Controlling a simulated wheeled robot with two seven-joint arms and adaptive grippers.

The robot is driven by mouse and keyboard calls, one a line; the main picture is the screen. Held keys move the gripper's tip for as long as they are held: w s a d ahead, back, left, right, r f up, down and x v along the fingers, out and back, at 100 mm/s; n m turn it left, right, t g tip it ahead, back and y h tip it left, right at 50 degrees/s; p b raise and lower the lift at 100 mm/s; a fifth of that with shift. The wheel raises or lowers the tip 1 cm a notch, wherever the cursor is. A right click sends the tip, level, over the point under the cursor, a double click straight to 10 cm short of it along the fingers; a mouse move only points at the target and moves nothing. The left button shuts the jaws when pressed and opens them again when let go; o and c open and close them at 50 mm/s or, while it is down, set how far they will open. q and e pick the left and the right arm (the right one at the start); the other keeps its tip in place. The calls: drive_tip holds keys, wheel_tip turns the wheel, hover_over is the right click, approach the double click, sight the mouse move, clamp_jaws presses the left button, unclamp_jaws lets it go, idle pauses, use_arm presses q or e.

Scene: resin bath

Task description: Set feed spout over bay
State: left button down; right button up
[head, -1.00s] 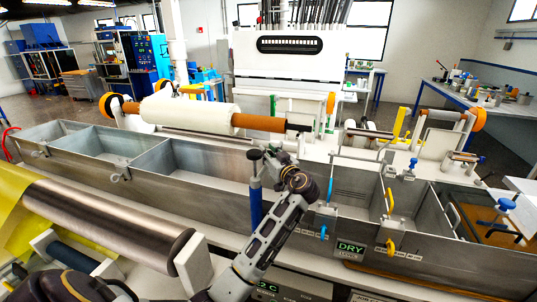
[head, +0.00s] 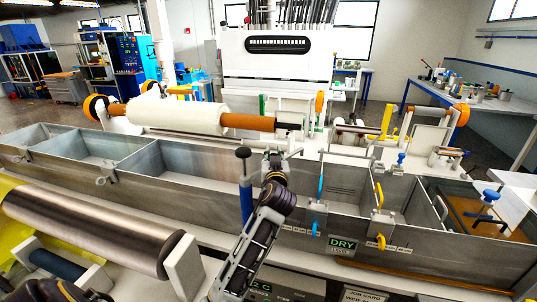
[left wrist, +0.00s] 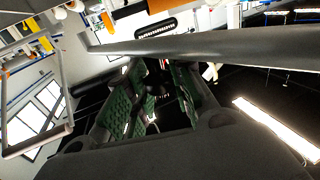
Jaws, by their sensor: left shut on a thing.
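My left gripper (head: 273,160) is above the near wall of the long steel bath, beside a blue post with a dark top (head: 245,185). It is shut on what looks like the feed spout, a thin grey pipe (head: 291,152); the grip point is mostly hidden by my wrist. The left wrist view shows the green-padded fingers (left wrist: 158,92) and a long grey bar (left wrist: 210,47) running across just beyond them. My right gripper is not in view.
A white roll on a brown shaft (head: 250,122) lies behind the bath. A blue lever (head: 321,187) and yellow levers (head: 379,195) stand on the dividers at right. A metal roller (head: 90,228) is at the near left. The left bays look empty.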

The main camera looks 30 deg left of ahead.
use_arm(q)
drive_tip(key=s+d+m+t+h+p, duration=0.2)
drive_tip(key=s+d+m+h+p, duration=0.2)
drive_tip(key=d+m+h+p, duration=0.3)
drive_tip(key=h+p, duration=0.1)
drive_tip(key=h, duration=0.3)
drive_tip(key=shift+s+m+h, duration=0.35)
drive_tip(key=shift+m+h, duration=0.05)
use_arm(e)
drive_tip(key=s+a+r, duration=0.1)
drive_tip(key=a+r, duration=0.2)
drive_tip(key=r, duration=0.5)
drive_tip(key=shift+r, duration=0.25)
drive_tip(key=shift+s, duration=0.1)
use_arm(q)
drive_tip(key=c, duration=1.3)
unclamp_jaws()
drive_tip(key=shift+o, duration=0.2)
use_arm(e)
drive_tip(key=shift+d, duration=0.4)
